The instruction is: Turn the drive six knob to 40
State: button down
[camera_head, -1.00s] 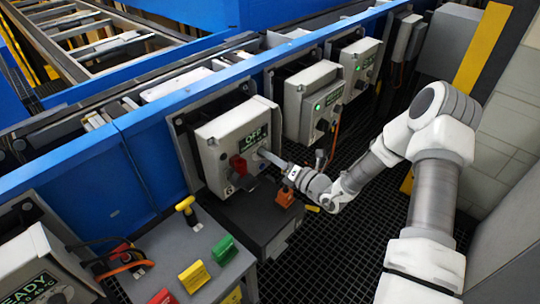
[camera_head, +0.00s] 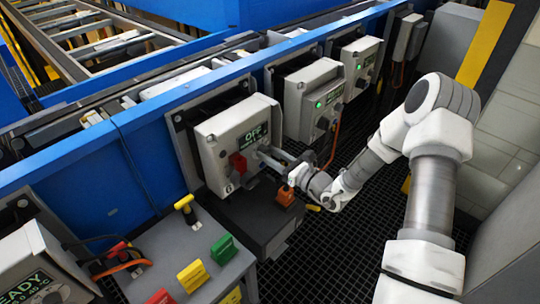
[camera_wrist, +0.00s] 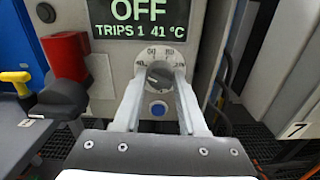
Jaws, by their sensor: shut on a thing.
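The drive six box (camera_head: 210,148) is a pale grey cabinet with a "6" low on its front. Its screen (camera_wrist: 140,20) reads OFF, TRIPS 1, 41 °C. The knob (camera_wrist: 159,74) is a dark round dial on a pale scale below the screen; the scale marks are too small to read surely. My gripper (camera_wrist: 160,76) is shut on the knob, one finger at each side. In the head view my gripper (camera_head: 267,153) reaches the box front from the right, and its fingers hide the knob.
A red switch handle (camera_head: 238,164) sits left of the knob, and a blue button (camera_wrist: 158,109) is just below it. Other drive boxes (camera_head: 313,101) line the blue rail to the right. A grey bench with coloured blocks (camera_head: 193,276) stands at front left.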

jog(key=shift+n, duration=0.4)
jog(key=c, duration=0.5)
grip_release()
jog(key=v, duration=1.7)
jog(key=shift+s+d+p, duration=0.2)
jog(key=shift+p, duration=0.2)
jog(key=shift+r, duration=0.1)
